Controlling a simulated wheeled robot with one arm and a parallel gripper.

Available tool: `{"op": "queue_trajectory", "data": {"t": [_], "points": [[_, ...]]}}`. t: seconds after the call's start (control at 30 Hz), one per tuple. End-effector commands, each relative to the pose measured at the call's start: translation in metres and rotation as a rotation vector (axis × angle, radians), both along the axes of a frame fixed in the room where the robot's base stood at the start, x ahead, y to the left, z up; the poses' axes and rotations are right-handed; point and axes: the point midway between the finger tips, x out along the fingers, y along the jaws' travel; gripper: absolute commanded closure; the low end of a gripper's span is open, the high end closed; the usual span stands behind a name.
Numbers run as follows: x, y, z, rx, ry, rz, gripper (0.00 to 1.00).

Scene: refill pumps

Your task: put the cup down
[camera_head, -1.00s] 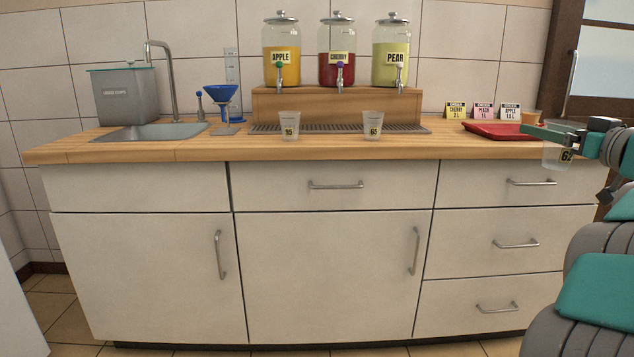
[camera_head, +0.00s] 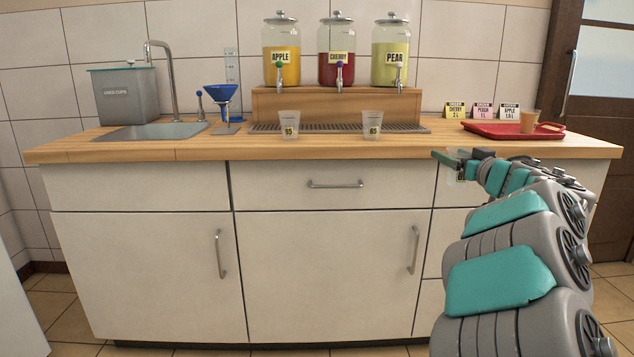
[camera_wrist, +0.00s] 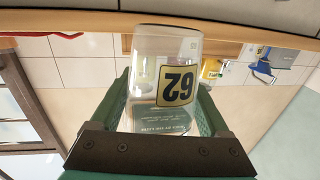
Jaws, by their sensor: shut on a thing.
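The cup with a yellow label "62" (camera_wrist: 165,85) is clear plastic and fills the middle of the wrist view, where it appears upside down. I see no drink colour in it. My gripper (camera_wrist: 163,100) is shut on it, with one green finger along each side. In the head view my gripper (camera_head: 455,156) is in front of the counter's front edge, right of the middle. The cup shows there only as a small part beneath the fingers, the rest hidden by my arm.
The wooden counter (camera_head: 330,149) has bare room along its front. Two clear labelled cups (camera_head: 289,122) (camera_head: 372,121) stand before the dispenser stand (camera_head: 337,105). A red tray (camera_head: 490,130) at right holds an orange-brown cup (camera_head: 528,121); several cards stand behind. A blue funnel (camera_head: 220,94) and sink (camera_head: 150,132) are left.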

Motion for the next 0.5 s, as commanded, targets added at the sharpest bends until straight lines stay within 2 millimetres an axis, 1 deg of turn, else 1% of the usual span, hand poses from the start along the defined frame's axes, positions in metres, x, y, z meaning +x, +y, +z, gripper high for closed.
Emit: {"op": "queue_trajectory", "data": {"t": [0.03,0.2,0.37,0.5], "points": [[0.008,0.012,-0.014,0.004,0.006,-0.007,0.71],[0.028,0.044,-0.048,0.002,0.006,-0.042,0.72],[0.040,0.074,-0.083,0.001,0.004,-0.076,0.72],[0.047,0.099,-0.118,0.000,0.009,-0.112,0.72]]}}
